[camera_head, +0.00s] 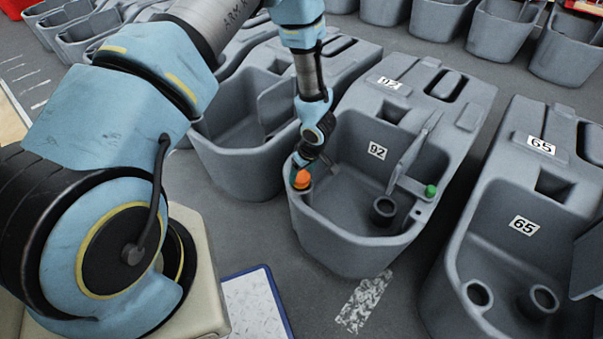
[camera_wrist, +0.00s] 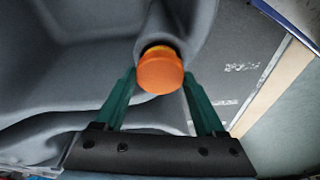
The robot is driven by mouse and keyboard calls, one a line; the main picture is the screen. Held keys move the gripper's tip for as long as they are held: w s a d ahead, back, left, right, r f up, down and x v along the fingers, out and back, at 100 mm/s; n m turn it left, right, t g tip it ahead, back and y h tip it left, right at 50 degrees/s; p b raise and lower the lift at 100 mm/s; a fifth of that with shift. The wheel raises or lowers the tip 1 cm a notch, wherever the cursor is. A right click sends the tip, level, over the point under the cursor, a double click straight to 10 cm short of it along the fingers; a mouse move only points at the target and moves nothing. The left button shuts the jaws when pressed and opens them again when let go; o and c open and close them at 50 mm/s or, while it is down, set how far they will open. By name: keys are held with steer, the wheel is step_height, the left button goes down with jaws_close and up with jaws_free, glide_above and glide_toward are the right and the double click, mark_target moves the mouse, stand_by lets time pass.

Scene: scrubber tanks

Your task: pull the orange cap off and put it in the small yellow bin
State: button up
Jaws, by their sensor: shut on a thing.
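The orange cap (camera_head: 302,179) is at the near left corner of the grey tank marked 92 (camera_head: 345,255). In the wrist view the cap (camera_wrist: 160,73) sits between the two green fingers, in front of the tank's rounded grey corner (camera_wrist: 185,22). A yellow-orange band shows behind the cap, between it and the tank. I cannot tell whether the cap is fully seated or slightly off. My gripper (camera_head: 301,164) reaches down to the tank corner and is shut on the cap; its fingers (camera_wrist: 160,100) are on either side. No small yellow bin shows in either view.
A green cap (camera_head: 430,191) is on the tank's right side, near an upright grey flap (camera_head: 410,155). A tank marked 65 (camera_head: 490,250) stands to the right, and other grey tanks (camera_head: 240,165) stand left and behind. Some floor (camera_head: 345,290) in front is clear.

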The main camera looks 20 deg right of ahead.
mark_target(301, 177)
step_height(301, 177, up, 6)
steer(key=p, duration=0.6)
stand_by(0.4)
